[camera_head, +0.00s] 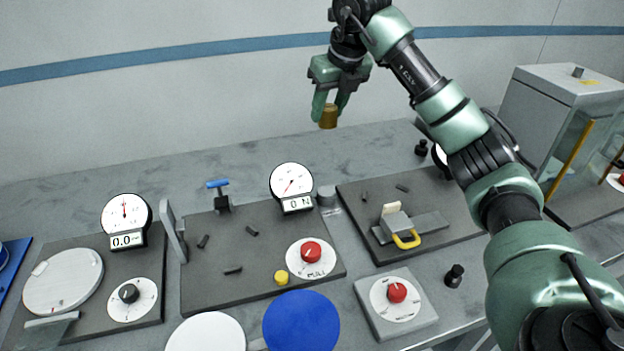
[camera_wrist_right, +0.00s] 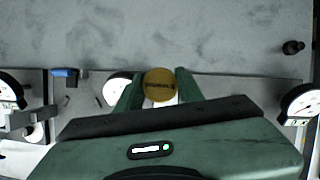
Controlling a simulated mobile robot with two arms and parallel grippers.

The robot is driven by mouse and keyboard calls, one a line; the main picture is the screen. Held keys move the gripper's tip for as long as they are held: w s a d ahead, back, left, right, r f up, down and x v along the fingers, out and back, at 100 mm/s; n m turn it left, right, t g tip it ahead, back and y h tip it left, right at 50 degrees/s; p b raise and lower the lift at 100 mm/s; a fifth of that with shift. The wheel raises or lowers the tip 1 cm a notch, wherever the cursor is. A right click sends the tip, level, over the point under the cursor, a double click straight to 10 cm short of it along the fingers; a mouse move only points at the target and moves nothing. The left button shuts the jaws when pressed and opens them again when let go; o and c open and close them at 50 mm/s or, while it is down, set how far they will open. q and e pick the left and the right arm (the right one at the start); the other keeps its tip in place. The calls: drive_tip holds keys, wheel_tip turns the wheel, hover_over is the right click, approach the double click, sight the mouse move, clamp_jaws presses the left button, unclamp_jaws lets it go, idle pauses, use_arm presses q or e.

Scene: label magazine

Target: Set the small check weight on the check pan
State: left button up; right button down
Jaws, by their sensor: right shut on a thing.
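My right gripper (camera_head: 329,106) is shut on a brass cylindrical weight (camera_head: 328,117). It holds the weight in the air, well above the back of the bench. In the right wrist view the round brass face of the weight (camera_wrist_right: 160,84) sits between the green fingers (camera_wrist_right: 158,90). A round white pan (camera_head: 63,281) lies on the dark board at the far left, beside a dial gauge (camera_head: 127,215) with a 0.0 readout. It looks empty and is far to the left of the weight. My left gripper is not in view.
Black weight-like pieces (camera_head: 453,276) stand on the bench. A glass-fronted cabinet (camera_head: 560,120) stands at right.

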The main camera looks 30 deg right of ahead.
wheel_tip(320, 180, down, 14)
drive_tip(key=shift+s+r+p, duration=0.15)
drive_tip(key=shift+r+p, duration=0.1)
drive_tip(key=shift+p, duration=0.45)
drive_tip(key=shift+d+f, duration=0.1)
drive_tip(key=shift+f, duration=0.4)
wheel_tip(320, 180, down, 3)
drive_tip(key=shift+f+p, duration=0.1)
drive_tip(key=shift+p, duration=0.2)
drive_tip(key=shift+f, duration=0.25)
drive_tip(key=shift+f, duration=0.15)
drive_tip(key=c, duration=1.2)
unclamp_jaws()
